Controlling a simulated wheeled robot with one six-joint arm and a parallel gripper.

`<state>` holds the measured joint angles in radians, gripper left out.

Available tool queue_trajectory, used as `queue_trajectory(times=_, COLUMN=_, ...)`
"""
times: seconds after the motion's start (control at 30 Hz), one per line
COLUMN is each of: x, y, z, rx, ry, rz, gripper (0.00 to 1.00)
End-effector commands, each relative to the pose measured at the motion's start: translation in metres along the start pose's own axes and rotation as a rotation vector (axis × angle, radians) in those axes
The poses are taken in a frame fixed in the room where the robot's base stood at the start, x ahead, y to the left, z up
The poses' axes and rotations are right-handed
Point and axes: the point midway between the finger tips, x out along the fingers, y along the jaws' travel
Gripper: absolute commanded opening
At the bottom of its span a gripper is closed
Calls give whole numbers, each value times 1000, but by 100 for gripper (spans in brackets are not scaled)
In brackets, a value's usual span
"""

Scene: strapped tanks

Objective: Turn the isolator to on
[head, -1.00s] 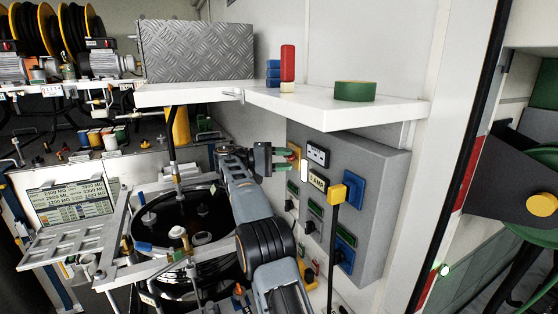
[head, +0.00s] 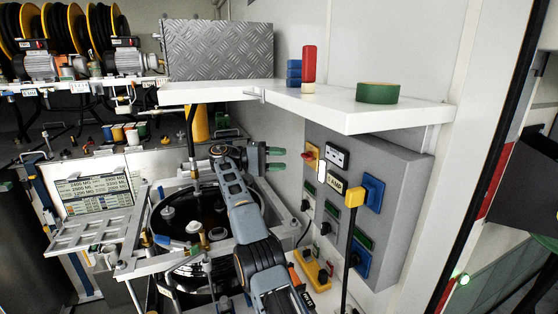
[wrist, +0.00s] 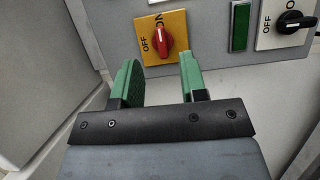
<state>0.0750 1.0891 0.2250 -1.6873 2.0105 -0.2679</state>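The isolator is a red knob (wrist: 163,40) on a yellow plate (wrist: 178,22) marked OFF at the left and ON at the top in the wrist view. A pale mark on the knob seems to point up toward ON, but it is small. In the head view, the red knob (head: 308,155) sits at the upper left of the grey panel (head: 398,200). My gripper (head: 280,158) is open and empty, a short way left of the knob and apart from it. In the wrist view, my gripper's green fingers (wrist: 158,64) stand apart below the knob.
A white shelf (head: 345,114) overhangs the panel, carrying a green ring (head: 377,93) and red and blue pieces. Right of the isolator is a black knob (wrist: 294,21) on a white plate. A yellow-headed plug (head: 354,197) with a black cable stands before the panel.

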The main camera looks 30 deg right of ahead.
Motion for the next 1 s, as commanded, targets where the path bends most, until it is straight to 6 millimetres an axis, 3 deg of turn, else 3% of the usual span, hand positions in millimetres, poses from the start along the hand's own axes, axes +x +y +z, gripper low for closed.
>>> queue_trajectory(times=0.53, x=0, y=0, z=0, rx=0, ry=0, rz=0, gripper=39)
queue_trajectory(times=0.6, x=0, y=-2, z=-10, rx=15, ry=56, rz=-7, gripper=39)
queue_trajectory(times=0.67, x=-4, y=-22, z=-26, rx=-31, ry=127, rz=-36, gripper=39)
queue_trajectory(times=0.8, x=-15, y=-92, z=-60, rx=-214, ry=308, rz=-161, gripper=39)
queue_trajectory(times=0.9, x=-25, y=-127, z=-58, rx=-314, ry=429, rz=-319, gripper=39)
queue_trajectory(times=1.0, x=-35, y=-152, z=-38, rx=-378, ry=517, rz=-494, gripper=39)
